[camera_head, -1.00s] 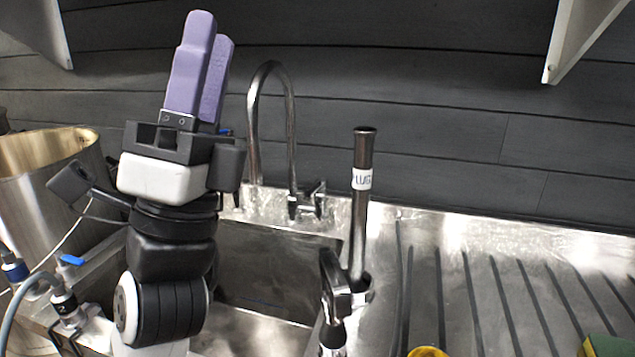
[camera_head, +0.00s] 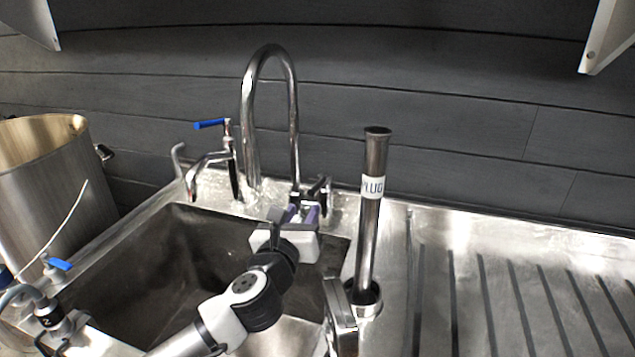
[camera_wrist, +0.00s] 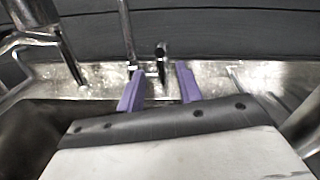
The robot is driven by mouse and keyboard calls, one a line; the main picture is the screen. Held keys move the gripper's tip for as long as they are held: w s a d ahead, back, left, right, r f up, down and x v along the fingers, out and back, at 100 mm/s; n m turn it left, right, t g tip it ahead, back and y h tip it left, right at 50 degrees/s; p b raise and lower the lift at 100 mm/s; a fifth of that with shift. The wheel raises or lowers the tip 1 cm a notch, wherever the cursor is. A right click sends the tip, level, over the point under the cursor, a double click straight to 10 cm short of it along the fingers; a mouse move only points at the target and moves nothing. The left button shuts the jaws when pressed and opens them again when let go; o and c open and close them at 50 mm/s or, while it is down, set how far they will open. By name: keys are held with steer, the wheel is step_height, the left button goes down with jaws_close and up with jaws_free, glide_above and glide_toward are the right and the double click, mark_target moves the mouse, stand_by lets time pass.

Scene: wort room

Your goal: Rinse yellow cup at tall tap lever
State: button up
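The tall tap (camera_head: 250,110) is a chrome gooseneck standing behind the sink. Its small lever (camera_head: 323,188) is at the foot of the spout, on the right. My gripper (camera_head: 302,213) reaches over the sink, with its purple fingers just in front of the lever. In the wrist view my gripper (camera_wrist: 160,88) is open and empty. The dark lever (camera_wrist: 162,58) shows beyond the gap between the fingers; I cannot tell whether they touch it. The yellow cup is not in view now.
A steel standpipe labelled PLUG (camera_head: 370,225) rises right of my gripper. A shorter tap with a blue lever (camera_head: 210,124) stands left of the gooseneck. The sink basin (camera_head: 170,265) is open below. The ribbed drainboard (camera_head: 500,270) looks clear. A steel pot (camera_head: 40,190) stands left.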

mark_target(320, 181)
steer(key=p+x, duration=0.2)
steer(key=x, duration=0.9)
steer(key=shift+w+d+p, duration=0.2)
steer(key=shift+p, duration=0.1)
steer(key=shift+c, duration=0.2)
jaws_close()
